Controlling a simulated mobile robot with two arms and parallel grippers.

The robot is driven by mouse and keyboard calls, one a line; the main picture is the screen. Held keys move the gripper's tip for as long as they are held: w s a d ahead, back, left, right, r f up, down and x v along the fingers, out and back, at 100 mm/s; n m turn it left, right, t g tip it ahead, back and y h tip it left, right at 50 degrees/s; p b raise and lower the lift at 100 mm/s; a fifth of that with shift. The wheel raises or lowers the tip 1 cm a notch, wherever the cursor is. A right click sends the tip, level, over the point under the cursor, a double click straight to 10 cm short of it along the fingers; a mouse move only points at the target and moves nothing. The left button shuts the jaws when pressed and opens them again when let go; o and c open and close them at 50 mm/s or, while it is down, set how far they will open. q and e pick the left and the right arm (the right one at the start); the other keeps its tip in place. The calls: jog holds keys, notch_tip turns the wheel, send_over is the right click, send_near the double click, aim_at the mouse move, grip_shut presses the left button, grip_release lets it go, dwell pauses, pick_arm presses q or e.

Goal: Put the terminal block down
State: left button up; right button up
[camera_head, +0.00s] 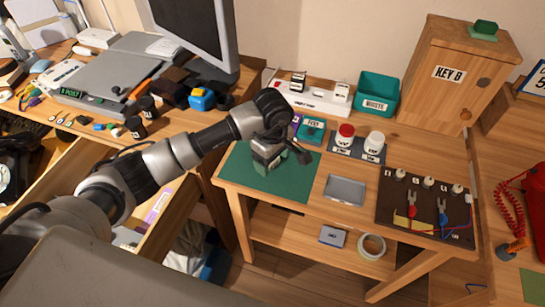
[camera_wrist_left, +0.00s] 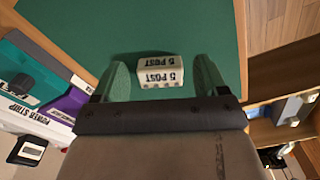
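The terminal block (camera_wrist_left: 160,71), a small pale block labelled "5 POST", shows in the left wrist view over the green mat (camera_wrist_left: 205,20). My left gripper (camera_wrist_left: 160,75) has its two green fingers apart, one on each side of the block, with a strip of mat visible between each finger and the block. In the head view my left gripper (camera_head: 268,158) is low over the green mat (camera_head: 295,188) on the small wooden table, and the block is mostly hidden there. Whether the block touches the mat is hard to tell. My right gripper is not in view.
Behind the mat are a teal box (camera_head: 312,130), a white power strip (camera_head: 318,97) and a green waste bin (camera_head: 377,94). Two jars (camera_head: 345,135) and a grey tray (camera_head: 345,190) lie to the right, then a dark wiring board (camera_head: 425,205). The mat's front is clear.

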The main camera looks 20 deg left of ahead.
pick_arm(q)
notch_tip(320, 180, up, 12)
jog(key=shift+r, duration=0.15)
dwell(0.5)
